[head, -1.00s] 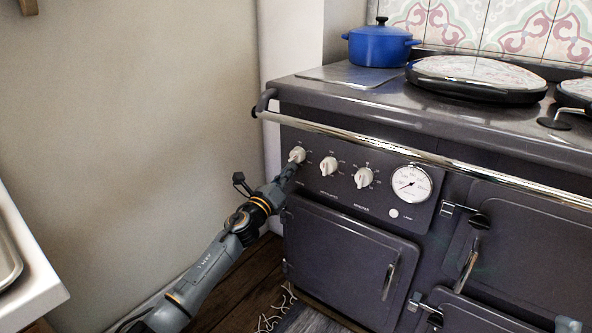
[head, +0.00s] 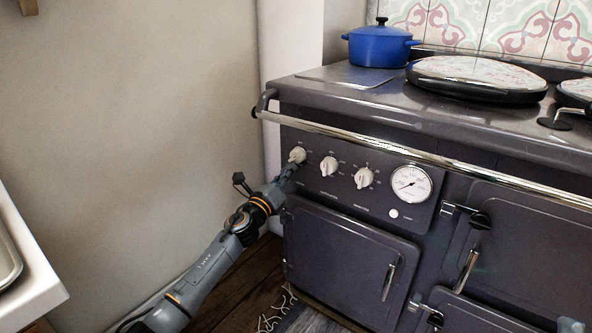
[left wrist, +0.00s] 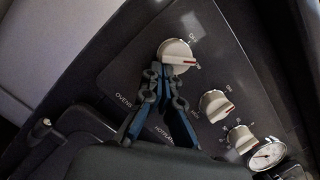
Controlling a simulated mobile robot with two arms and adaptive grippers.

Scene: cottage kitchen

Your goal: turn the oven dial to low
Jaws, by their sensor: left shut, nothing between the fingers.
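The leftmost cream dial (head: 297,155) on the range's control panel has "OVENS" printed near it. In the left wrist view the same dial (left wrist: 174,50) shows a red mark pointing right and slightly down, toward a label too small to read surely. My left gripper (head: 290,167) is shut and empty, just below this dial. In the left wrist view its fingertips (left wrist: 162,68) overlap the dial's lower edge; whether they touch it I cannot tell. My right gripper is out of view.
Two more dials, the second (head: 329,166) and third (head: 363,178), and a round gauge (head: 411,184) lie to the right. A chrome rail (head: 420,153) runs above the panel. A closed oven door (head: 345,262) is below. A blue pot (head: 380,46) stands on top.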

